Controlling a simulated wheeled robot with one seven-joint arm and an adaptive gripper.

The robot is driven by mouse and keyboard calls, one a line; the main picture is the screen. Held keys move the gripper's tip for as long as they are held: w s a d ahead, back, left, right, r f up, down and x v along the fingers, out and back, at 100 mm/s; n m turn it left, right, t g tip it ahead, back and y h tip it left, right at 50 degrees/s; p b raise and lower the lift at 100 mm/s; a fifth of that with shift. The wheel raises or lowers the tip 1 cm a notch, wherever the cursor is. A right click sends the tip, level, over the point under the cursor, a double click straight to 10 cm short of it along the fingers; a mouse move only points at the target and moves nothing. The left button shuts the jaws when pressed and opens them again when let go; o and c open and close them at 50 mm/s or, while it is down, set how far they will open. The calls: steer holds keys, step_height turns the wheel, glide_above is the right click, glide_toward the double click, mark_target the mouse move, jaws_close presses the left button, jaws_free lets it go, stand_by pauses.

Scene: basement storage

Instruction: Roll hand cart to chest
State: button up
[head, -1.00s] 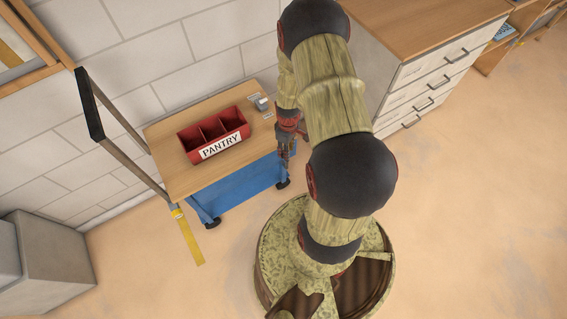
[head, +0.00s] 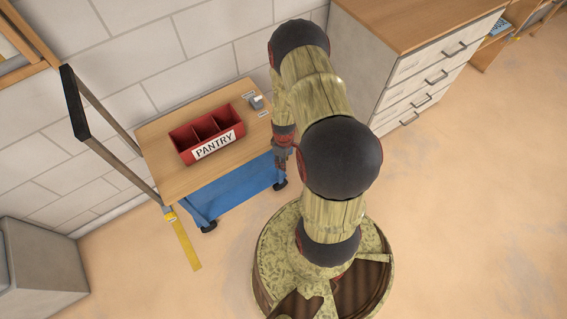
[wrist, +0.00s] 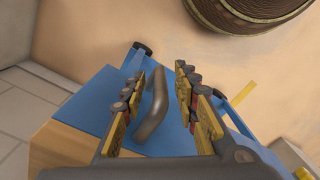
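The hand cart has a wooden top (head: 165,165), a blue lower body (head: 235,190), dark casters and a tall push handle (head: 75,103) at its left end. It stands by the wall. The chest (head: 405,65), pale with a wooden top and several drawers, stands against the wall to the right, apart from the cart. My gripper (head: 284,158) is at the cart's right end, partly hidden by my arm. In the wrist view its fingers (wrist: 162,80) are apart, on either side of a curved grey bar (wrist: 155,112) by the cart, with gaps visible beside it.
A red box labelled PANTRY (head: 208,135) and a small grey item (head: 256,101) sit on the cart top. A yellow strip (head: 185,245) lies on the floor below the handle. A grey cabinet (head: 45,265) stands at lower left. Floor in front of the chest is clear.

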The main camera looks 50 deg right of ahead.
steer(key=shift+f, duration=0.3)
steer(key=shift+c, duration=0.3)
jaws_close()
steer(key=shift+s, duration=0.1)
stand_by(0.4)
